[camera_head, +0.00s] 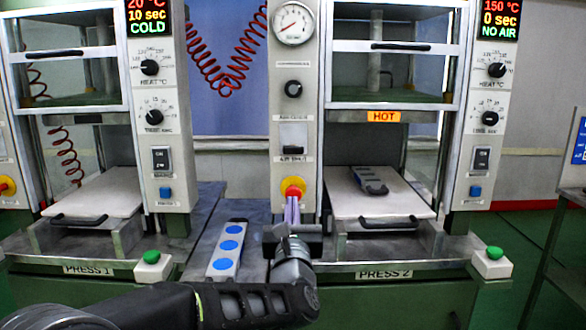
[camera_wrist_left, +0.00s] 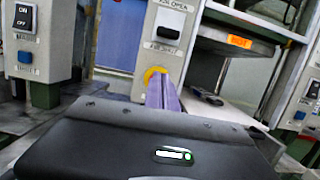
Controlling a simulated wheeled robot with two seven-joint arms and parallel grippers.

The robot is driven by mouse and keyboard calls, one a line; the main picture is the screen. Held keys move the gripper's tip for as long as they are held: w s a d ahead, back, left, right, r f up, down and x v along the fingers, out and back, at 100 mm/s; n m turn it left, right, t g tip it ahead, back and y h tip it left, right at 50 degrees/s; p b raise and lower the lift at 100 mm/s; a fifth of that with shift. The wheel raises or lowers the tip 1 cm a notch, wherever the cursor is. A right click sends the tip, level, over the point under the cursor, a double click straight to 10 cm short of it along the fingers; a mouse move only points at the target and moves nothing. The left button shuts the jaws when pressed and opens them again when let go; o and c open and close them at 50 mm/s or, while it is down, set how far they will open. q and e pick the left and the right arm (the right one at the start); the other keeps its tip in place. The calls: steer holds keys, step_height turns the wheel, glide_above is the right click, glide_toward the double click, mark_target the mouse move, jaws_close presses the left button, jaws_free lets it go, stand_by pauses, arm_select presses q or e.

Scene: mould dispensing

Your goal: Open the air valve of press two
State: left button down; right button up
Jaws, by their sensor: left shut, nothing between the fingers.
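A light grey panel (camera_head: 282,110) stands left of press 2 (camera_head: 384,274). It carries a round gauge (camera_head: 294,24), a black knob (camera_head: 293,88), a black switch or lever (camera_head: 293,137) with small labels, and a red button on a yellow base (camera_head: 292,186). "OPEN" is readable above the black lever in the left wrist view (camera_wrist_left: 168,33). My left gripper (camera_head: 292,208) is shut and empty, its pale purple fingers just below the red button and partly over it; contact cannot be told. The press 2 display (camera_head: 498,20) reads 150 °C, 0 sec, NO AIR. My right gripper is not in view.
A white strip with blue discs (camera_head: 229,250) lies left of my gripper. Press 1 (camera_head: 90,270) is further left. A dark mould (camera_head: 368,181) lies on the white plate of press 2 (camera_head: 400,201). Green buttons (camera_head: 494,254) sit at the front. A HOT sign (camera_head: 384,117) shows.

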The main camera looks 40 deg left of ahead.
mark_target(292, 134)
arm_select(q)
steer(key=shift+w, duration=0.1)
steer(key=p+x, duration=0.1)
steer(key=x, duration=0.9)
steer(key=shift+w+a+r+p, duration=0.1)
steer(key=shift+r+p, duration=0.05)
steer(key=shift+p, duration=0.25)
steer(key=r, duration=0.2)
steer(key=shift+s+r+p, duration=0.2)
steer(key=shift+r+p, duration=0.1)
steer(key=shift+p, duration=0.05)
steer(key=shift+r, duration=0.45)
steer(key=shift+r+p, duration=0.35)
steer(key=shift+r, duration=2.05)
